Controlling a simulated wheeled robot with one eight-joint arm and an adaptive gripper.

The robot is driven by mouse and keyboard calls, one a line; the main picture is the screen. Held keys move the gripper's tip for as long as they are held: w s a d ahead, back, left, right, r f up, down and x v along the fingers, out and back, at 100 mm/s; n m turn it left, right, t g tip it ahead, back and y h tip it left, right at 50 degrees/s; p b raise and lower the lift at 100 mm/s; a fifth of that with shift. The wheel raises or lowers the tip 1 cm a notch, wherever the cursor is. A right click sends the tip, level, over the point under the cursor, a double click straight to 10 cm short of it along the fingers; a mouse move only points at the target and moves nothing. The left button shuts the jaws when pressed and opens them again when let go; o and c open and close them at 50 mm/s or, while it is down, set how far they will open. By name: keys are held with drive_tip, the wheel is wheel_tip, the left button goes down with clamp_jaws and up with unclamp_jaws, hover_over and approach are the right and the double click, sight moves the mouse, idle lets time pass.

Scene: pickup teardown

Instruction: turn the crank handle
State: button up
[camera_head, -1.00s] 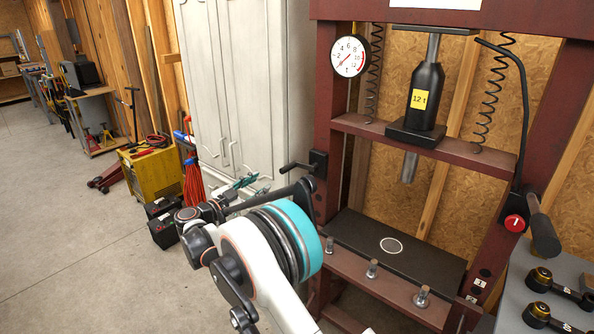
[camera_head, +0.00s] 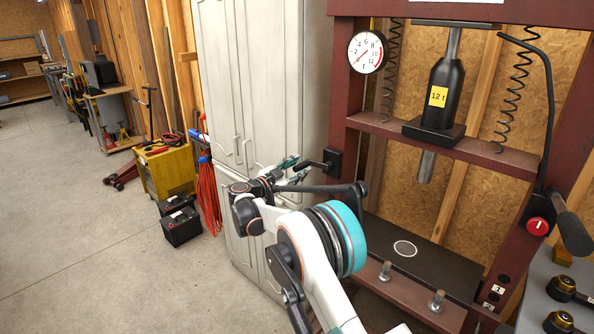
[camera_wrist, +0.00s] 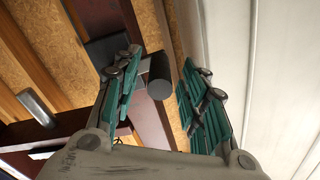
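The crank handle (camera_head: 311,165) is a short black bar on a black block on the left post of the red press.
A pale cabinet (camera_head: 230,90) stands left of the press (camera_head: 345,100), close to my gripper. The press bed (camera_head: 440,265) has upright pins along its front. A pressure gauge (camera_head: 366,52) hangs above the crank. Open floor (camera_head: 100,240) lies at the left.

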clamp_jaws()
drive_tip(key=shift+r+m, duration=1)
drive_tip(key=shift+m, duration=0.4)
drive_tip(key=r+m, duration=0.1)
drive_tip(key=m, duration=0.1)
drive_tip(key=shift+s+d+r+m+p, duration=0.15)
drive_tip(key=shift+d+r+m+p, duration=0.1)
drive_tip(key=shift+r+m+p, duration=0.15)
drive_tip(key=shift+s+d+r+m, duration=0.25)
drive_tip(key=shift+r+m, duration=0.15)
drive_tip(key=shift+m, duration=0.45)
drive_tip(key=shift+s+d+r+m, duration=0.15)
drive_tip(key=shift+d+r+m, duration=0.2)
drive_tip(key=shift+m, duration=0.55)
drive_tip(key=shift+s+d+r+m, duration=0.2)
drive_tip(key=shift+r+m, duration=0.25)
drive_tip(key=shift+m, duration=0.4)
